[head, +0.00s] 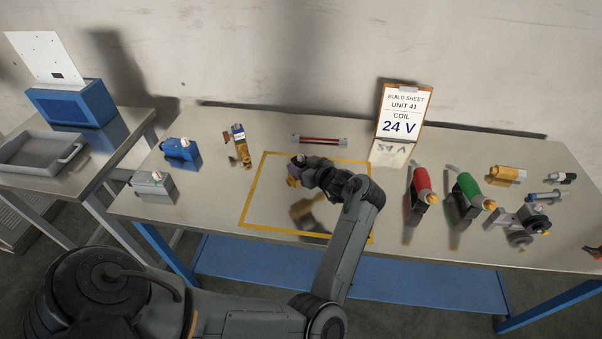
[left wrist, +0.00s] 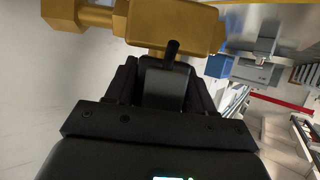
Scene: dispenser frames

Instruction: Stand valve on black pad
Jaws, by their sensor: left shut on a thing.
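My left gripper (head: 302,173) is above the yellow-outlined square on the metal table. It is shut on a brass valve (left wrist: 170,25), which lies across the jaws in the left wrist view, with a hex end to the left. In the head view only a small part of the valve (head: 293,182) shows beside the fingers, apart from the table. A dark patch lies inside the square below the gripper; I cannot tell whether it is the black pad or a shadow and reflection. My right gripper is not in view.
A blue block (head: 180,149), a grey block (head: 153,183) and a brass part with a label (head: 240,147) stand at the left. A build sheet (head: 404,112) reads 24 V. Red (head: 421,180) and green (head: 468,187) handled tools and several fittings lie right. The yellow square (head: 255,190) is otherwise clear.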

